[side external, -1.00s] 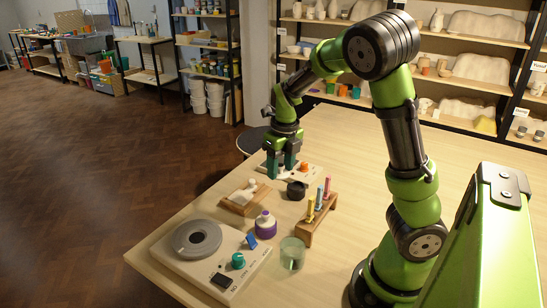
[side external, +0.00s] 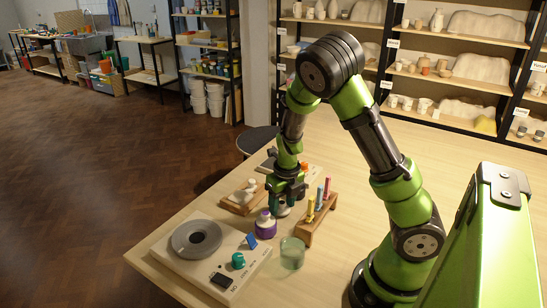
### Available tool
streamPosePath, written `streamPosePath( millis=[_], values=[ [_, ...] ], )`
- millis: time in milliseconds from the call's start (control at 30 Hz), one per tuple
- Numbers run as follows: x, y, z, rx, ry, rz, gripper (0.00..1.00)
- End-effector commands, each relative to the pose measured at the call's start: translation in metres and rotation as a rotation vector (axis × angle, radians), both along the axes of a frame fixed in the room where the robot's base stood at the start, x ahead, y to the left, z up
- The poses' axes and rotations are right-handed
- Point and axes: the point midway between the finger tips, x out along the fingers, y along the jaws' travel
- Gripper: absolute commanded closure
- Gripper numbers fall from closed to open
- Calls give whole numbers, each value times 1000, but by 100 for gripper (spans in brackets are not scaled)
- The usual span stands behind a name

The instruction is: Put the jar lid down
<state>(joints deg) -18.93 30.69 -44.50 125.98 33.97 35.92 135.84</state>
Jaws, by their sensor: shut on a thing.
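My gripper (side external: 285,203) is low over the table, right behind the purple bottle (side external: 266,225) and left of the wooden rack (side external: 318,223). I cannot tell whether this piece touches the table. The dark round pot seen earlier is now behind the gripper and mostly hidden.
A device with a grey ring (side external: 197,238) and teal knob (side external: 238,260) fills the front left. A clear glass (side external: 292,254) stands in front of the rack. A wooden tray (side external: 238,208) lies left of my gripper.

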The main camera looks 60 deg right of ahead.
Motion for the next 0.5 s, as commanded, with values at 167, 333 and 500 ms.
streamPosePath(
  millis=[167,333,500],
  values=[
    [0,0,0,0,-1,1,76],
    [0,0,-3,1,0,-1,76],
    [0,0,-3,1,-1,0,23]
  ],
)
